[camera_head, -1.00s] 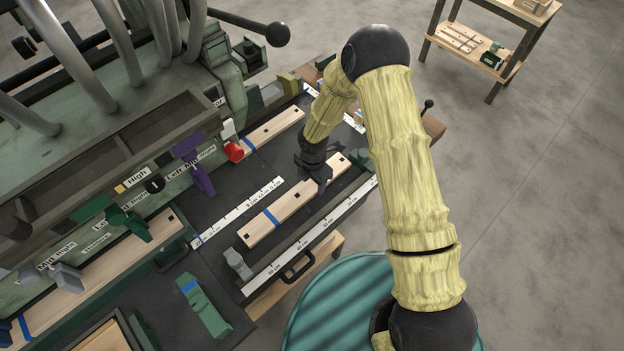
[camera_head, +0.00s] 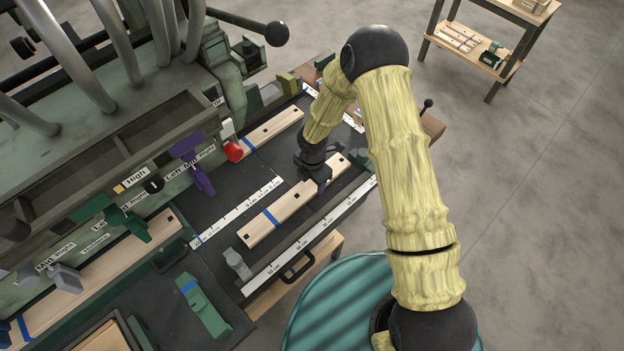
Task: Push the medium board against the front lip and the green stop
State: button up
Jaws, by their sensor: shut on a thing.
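A light wooden board (camera_head: 262,224) with a blue stripe and dark square holes lies on the dark table bed; I take it for the medium board. The front lip (camera_head: 312,238), with a white ruler strip, runs along the near side of the bed. A dark gap shows between board and lip. A green block (camera_head: 360,158), likely the green stop, is by the board's right end; I cannot tell whether they touch.
A grey stop (camera_head: 238,264) stands by the ruler's left end. Another striped board (camera_head: 272,130) lies farther back, and a longer one (camera_head: 110,262) at left. A purple clamp (camera_head: 197,172) and red knob (camera_head: 233,151) sit along the machine. A green piece (camera_head: 204,305) lies front left.

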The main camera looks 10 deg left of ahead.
jog(key=shift+w+d+p, duration=0.3)
jog(key=shift+w+d, duration=0.15)
jog(key=shift+w, duration=0.1)
dwell(0.9)
jog(key=o, duration=1.2)
jog(key=shift+r, duration=0.1)
jog(key=shift+r+p, duration=3.5)
jog(key=shift+r, duration=0.95)
